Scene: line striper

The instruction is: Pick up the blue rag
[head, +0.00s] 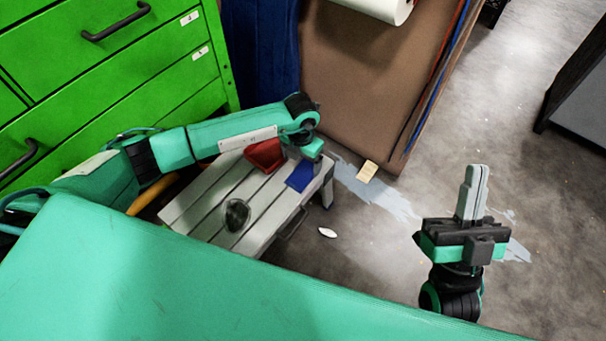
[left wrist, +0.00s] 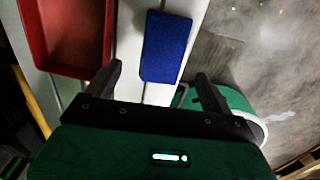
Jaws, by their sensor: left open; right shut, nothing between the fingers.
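The blue rag (head: 300,177) lies flat on a grey slatted bench (head: 200,205), near its right end. In the left wrist view the rag (left wrist: 167,45) is a blue rectangle just beyond and between my fingertips. My left gripper (left wrist: 160,76) is open, with nothing between its fingers. In the head view my left gripper (head: 307,158) is over the bench's far right end, beside the rag, its fingers partly hidden by the wrist. I cannot tell its exact height above the rag. My right gripper (head: 473,188) is shut and empty, over the floor at the right.
A red tray (head: 262,154) sits on the bench left of the rag; it also shows in the left wrist view (left wrist: 66,40). A dark oval object (head: 236,215) lies on the bench. Green drawers (head: 120,80) and a brown panel (head: 365,75) stand behind. Floor at right is mostly clear.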

